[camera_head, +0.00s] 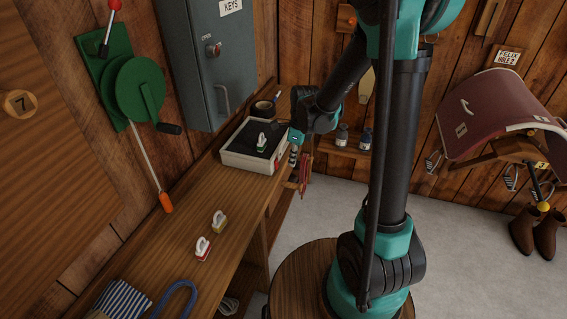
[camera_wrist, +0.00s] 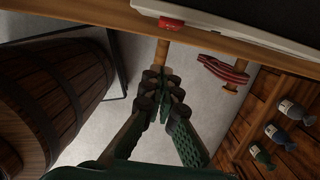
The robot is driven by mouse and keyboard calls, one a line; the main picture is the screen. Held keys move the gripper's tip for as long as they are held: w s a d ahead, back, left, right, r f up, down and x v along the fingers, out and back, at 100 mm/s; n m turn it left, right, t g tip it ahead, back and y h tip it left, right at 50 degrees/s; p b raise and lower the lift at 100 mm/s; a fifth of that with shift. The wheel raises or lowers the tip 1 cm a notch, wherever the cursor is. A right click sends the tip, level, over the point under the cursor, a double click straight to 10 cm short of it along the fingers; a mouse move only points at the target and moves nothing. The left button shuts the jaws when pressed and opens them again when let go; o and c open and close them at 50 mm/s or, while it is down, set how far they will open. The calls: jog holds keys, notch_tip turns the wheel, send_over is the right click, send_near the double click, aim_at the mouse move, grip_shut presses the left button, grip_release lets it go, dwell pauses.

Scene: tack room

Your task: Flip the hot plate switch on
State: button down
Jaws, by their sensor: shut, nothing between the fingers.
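The hot plate (camera_head: 236,157) is a white box with a black top, on the wooden bench near its far end. Its pale edge (camera_wrist: 235,32) crosses the top of the wrist view. A small red switch (camera_wrist: 172,24) sits on that edge; I cannot tell which way it is set. My gripper (camera_head: 293,157) is beside the hot plate's right end in the head view. In the wrist view my gripper (camera_wrist: 168,82) is shut and empty, below and apart from the red switch. A green iron-shaped piece with a white handle (camera_head: 262,141) stands on the black top.
A red-striped item (camera_wrist: 225,72) hangs at the bench front. A barrel (camera_wrist: 50,100) and bottles (camera_wrist: 284,135) flank open floor.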

aim_at(277, 164)
notch_tip(277, 164, up, 9)
jog(key=shift+s+d+r, duration=0.15)
jog(key=shift+d+r, duration=0.05)
jog(key=shift+d, duration=0.2)
jog(key=shift+s+d+f, duration=0.1)
jog(key=shift+d+f, duration=0.15)
jog(key=shift+f, duration=0.45)
jog(key=shift+f, duration=0.1)
jog(key=shift+w+a+f, duration=0.3)
jog(key=shift+a+f, duration=0.55)
jog(key=shift+f, duration=0.85)
jog(key=shift+w+a+f, duration=0.25)
jog(key=shift+a+f, duration=0.55)
jog(key=shift+f, duration=0.9)
jog(key=shift+w+a+f, duration=0.3)
jog(key=shift+a+f, duration=0.55)
jog(key=shift+f, duration=0.85)
